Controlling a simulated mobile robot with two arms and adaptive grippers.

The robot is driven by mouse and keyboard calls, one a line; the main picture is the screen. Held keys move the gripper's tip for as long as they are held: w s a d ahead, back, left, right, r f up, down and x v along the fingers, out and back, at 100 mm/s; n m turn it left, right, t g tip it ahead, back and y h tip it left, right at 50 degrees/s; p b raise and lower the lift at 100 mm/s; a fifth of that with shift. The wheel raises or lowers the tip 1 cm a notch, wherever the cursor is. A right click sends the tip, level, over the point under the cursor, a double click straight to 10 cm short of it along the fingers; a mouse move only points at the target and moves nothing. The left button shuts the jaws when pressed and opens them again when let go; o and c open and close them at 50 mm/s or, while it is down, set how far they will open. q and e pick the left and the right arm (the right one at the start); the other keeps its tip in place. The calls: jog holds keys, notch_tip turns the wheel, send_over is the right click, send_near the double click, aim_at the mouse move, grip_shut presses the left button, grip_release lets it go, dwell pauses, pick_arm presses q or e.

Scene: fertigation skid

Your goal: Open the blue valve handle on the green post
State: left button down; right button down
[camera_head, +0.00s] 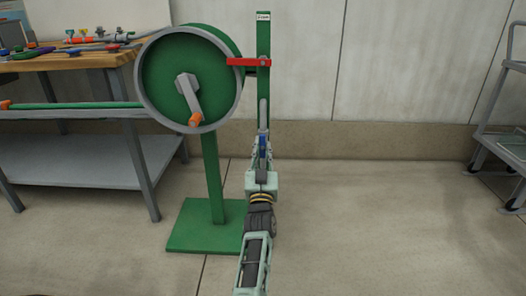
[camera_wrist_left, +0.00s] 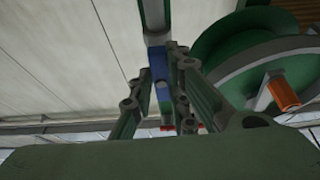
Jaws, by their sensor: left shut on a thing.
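The green post (camera_head: 263,90) stands upright behind the green hose reel, with a small label at its top. The blue valve handle (camera_head: 263,143) is low in front of the post, below a grey piece, and is partly hidden by my gripper. My left gripper (camera_head: 262,150) reaches up from below and is shut on the blue handle. In the left wrist view the blue handle (camera_wrist_left: 158,63) lies between the two fingers, below a grey pipe (camera_wrist_left: 154,15). My right gripper is in neither view.
A red bar (camera_head: 248,62) crosses the post higher up. The green reel (camera_head: 190,80) with its orange-tipped crank (camera_head: 195,119) is close on the left. A workbench (camera_head: 75,60) stands farther left, a grey cart (camera_head: 505,140) at far right. The floor between is clear.

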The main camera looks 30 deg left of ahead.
pick_arm(q)
jog(key=shift+a, duration=0.1)
jog(key=c, duration=1.7)
grip_release()
notch_tip(320, 180, up, 10)
